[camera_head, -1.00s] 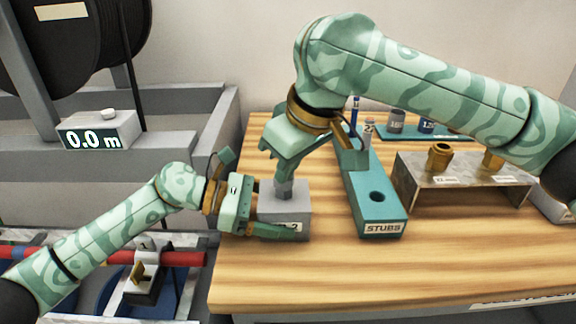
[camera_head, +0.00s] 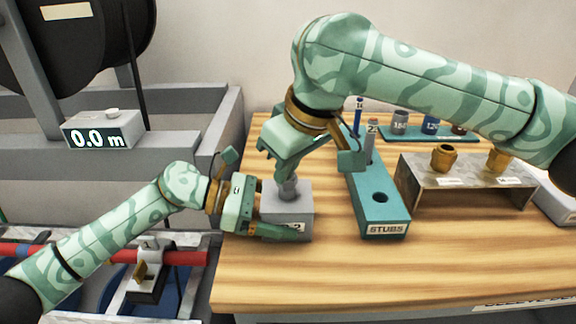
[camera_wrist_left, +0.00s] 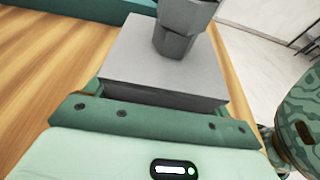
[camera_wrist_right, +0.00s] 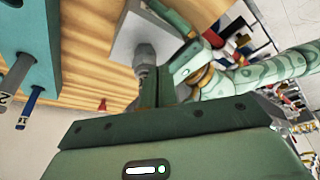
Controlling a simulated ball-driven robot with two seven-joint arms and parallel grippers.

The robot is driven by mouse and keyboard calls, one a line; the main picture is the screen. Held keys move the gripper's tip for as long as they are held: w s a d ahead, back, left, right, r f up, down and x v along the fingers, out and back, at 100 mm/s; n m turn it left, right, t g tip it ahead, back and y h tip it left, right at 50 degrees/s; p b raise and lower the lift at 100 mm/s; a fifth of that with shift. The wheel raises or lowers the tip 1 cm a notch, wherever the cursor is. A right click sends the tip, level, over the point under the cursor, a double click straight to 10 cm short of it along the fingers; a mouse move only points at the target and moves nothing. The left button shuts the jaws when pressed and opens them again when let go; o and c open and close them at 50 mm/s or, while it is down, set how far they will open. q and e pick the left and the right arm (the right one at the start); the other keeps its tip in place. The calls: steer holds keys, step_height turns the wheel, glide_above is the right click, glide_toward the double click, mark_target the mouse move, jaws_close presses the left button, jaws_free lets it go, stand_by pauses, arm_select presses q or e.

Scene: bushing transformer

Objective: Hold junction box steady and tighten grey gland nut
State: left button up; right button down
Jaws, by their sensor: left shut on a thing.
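The grey junction box (camera_head: 287,202) stands near the table's left edge, with a label on its front. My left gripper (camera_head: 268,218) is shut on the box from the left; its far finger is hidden. The box top also shows in the left wrist view (camera_wrist_left: 140,62). The grey gland nut (camera_head: 288,189) sits on a fitting on top of the box and shows large in the left wrist view (camera_wrist_left: 183,22). My right gripper (camera_head: 275,168) reaches down from above, close beside the nut. In the right wrist view its fingers (camera_wrist_right: 165,88) are close to the nut (camera_wrist_right: 146,56); their gap is unclear.
A teal STUBS block (camera_head: 380,205) with an empty hole stands right of the box. Behind it is a teal rack (camera_head: 455,134) with several labelled stubs. A metal stand (camera_head: 465,190) carries brass glands (camera_head: 444,157). The table front (camera_head: 400,270) is clear.

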steer(key=shift+w+a+m+t+h, duration=0.1)
steer(key=shift+a+m+t+h, duration=0.15)
steer(key=shift+m, duration=0.55)
steer(key=shift+a+m+t+h, duration=0.15)
steer(key=shift+a+m+h, duration=0.1)
steer(key=shift+m, duration=0.55)
steer(key=shift+d, duration=0.1)
steer(key=s+d+r, duration=0.4)
steer(key=s+r, duration=0.2)
steer(key=r, duration=0.3)
steer(key=m+y, duration=0.4)
glide_toward(293, 179)
step_height(293, 179, down, 5)
steer(key=w, duration=0.2)
steer(key=shift+a+f, duration=0.15)
steer(key=shift+a, duration=1.5)
